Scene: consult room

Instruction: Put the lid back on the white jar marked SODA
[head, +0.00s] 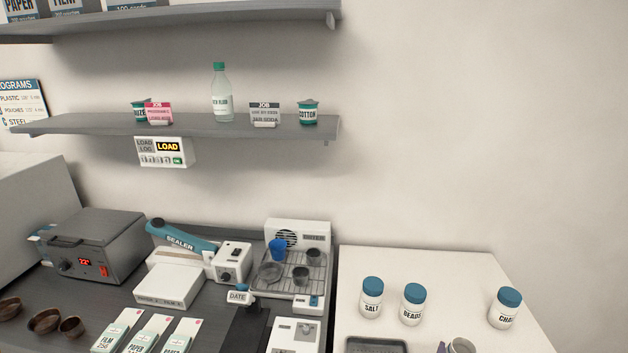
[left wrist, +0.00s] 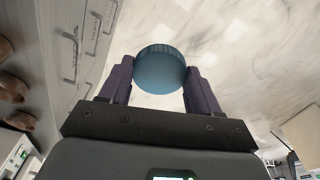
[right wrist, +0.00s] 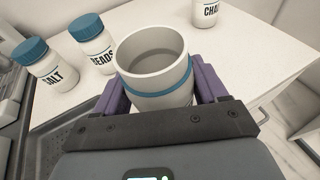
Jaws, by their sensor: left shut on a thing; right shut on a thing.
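A round blue lid (left wrist: 161,70) shows in the left wrist view, held between the purple fingers of my left gripper (left wrist: 160,82). Pale marbled floor shows behind it. My right gripper (right wrist: 158,92) is shut on an open white jar (right wrist: 150,62) with a blue band below its rim. The jar is upright in the right wrist view, its mouth uncovered and its inside grey; any label on it is hidden. In the head view only the jar's top (head: 461,346) shows at the bottom edge. My left gripper and the lid are outside the head view.
White jars with blue lids marked SALT (head: 371,298) and BEADS (head: 412,304) stand on the white table (head: 425,262); a third, its label partly turned away (head: 505,308), stands right. A dark tray (head: 375,346) lies in front. A sealer (head: 180,236) and other equipment crowd the grey counter.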

